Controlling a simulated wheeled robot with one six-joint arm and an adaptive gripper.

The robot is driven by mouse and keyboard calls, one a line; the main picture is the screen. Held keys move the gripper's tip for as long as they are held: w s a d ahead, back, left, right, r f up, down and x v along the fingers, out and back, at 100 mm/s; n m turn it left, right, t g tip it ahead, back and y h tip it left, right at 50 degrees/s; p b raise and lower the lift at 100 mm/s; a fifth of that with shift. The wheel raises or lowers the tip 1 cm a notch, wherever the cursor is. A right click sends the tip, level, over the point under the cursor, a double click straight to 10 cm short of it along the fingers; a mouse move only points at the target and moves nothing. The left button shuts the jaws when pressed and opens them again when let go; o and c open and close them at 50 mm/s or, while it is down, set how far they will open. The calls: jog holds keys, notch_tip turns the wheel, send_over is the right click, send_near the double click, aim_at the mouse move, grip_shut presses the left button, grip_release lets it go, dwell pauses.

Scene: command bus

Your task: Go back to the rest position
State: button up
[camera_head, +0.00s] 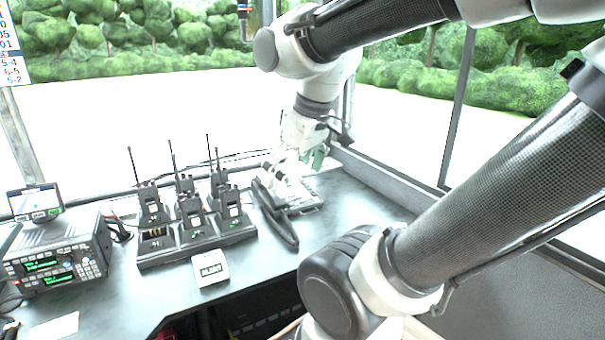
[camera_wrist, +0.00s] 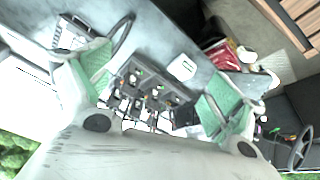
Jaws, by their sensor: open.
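My gripper (camera_head: 308,158) hangs at the end of my arm near the back right of the desk, above a pale flat device (camera_head: 302,197). In the wrist view my gripper (camera_wrist: 158,88) has its two green-padded fingers spread wide apart. Nothing is held between them. The charger with its radios shows in the gap, farther off. My arm reaches in from the right and hides part of the window and desk.
A charger rack (camera_head: 200,248) holds several handheld radios with upright antennas. A dark curved band (camera_head: 277,218) lies right of it, and a small white labelled box (camera_head: 210,269) in front. A base radio (camera_head: 58,258) stands left. The desk's right side (camera_head: 355,205) is clear.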

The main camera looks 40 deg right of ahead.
jog(key=s+m, duration=0.2)
jog(key=shift+d+r+m, duration=0.15)
jog(key=shift+d+m, duration=0.2)
jog(key=shift+m, duration=0.05)
